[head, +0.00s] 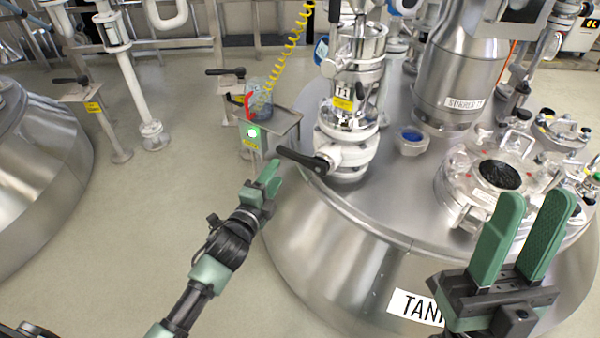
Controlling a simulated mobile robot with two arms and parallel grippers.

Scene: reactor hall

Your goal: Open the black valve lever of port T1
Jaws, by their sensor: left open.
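Port T1 (344,92) is a steel and glass fitting with a yellow label on top of the tank. At its foot is a white valve body (345,155). The black valve lever (302,160) sticks out from it to the left, past the tank's shoulder. My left gripper (269,174) is open and empty, with green fingers, just left of and below the lever's free end, apart from it in the picture. My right gripper (530,210) is open and empty at the lower right, in front of the tank, far from the lever.
The large steel tank (340,235) fills the middle and right. A round manhole cover (495,175) with clamps sits on its top. A small steel stand (272,122) with a green light and a yellow coiled hose (290,48) is behind the lever.

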